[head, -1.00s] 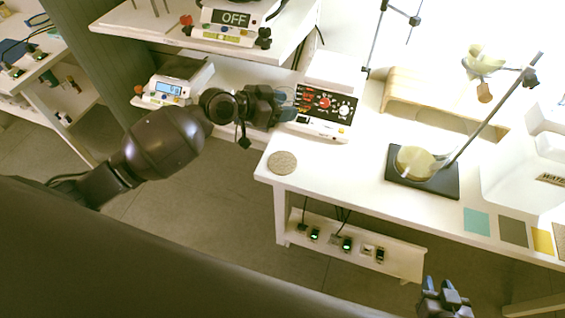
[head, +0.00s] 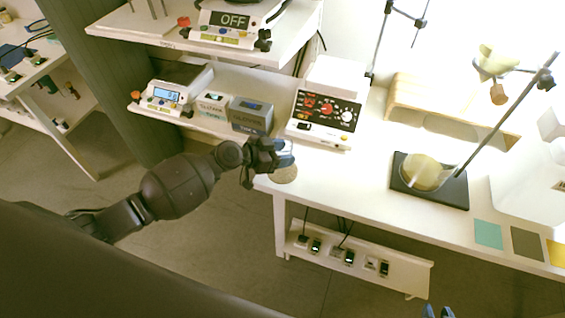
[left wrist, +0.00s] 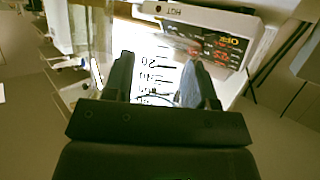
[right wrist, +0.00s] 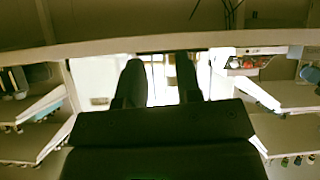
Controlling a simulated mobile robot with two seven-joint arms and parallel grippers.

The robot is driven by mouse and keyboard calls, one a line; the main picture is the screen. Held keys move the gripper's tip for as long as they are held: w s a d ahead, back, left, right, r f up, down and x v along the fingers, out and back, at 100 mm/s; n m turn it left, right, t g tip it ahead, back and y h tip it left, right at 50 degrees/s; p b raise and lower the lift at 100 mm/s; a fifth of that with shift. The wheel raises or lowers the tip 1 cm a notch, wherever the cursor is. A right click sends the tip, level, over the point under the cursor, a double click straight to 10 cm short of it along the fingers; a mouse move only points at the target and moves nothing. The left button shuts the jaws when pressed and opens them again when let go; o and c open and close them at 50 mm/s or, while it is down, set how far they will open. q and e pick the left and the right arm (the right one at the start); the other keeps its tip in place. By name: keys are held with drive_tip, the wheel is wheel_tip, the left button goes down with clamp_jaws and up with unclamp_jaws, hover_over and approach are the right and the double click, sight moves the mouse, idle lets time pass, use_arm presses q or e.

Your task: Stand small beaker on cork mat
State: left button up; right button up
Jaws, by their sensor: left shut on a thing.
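The small beaker (head: 286,153) is clear, and its printed graduation marks show in the left wrist view (left wrist: 156,78). My left gripper (head: 276,153) is shut on it; in the left wrist view the fingers (left wrist: 158,88) stand on either side of it. The round cork mat (head: 285,175) lies on the white table's left front corner. In the head view the gripper and beaker overlap the mat's far edge; I cannot tell the height between them. My right gripper (head: 438,312) is low at the bottom edge; in the right wrist view its fingers (right wrist: 160,80) are apart and empty.
A white hotplate device (head: 325,108) stands just behind the mat. A grey box (head: 250,115) and a scale (head: 165,95) are on the shelf to the left. A black stand base (head: 430,180) is further right; the tabletop between is clear.

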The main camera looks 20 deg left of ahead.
use_arm(q)
drive_tip(key=shift+f+b, duration=0.65)
drive_tip(key=shift+f, duration=1.45)
drive_tip(key=shift+f, duration=0.15)
drive_tip(key=o, duration=0.9)
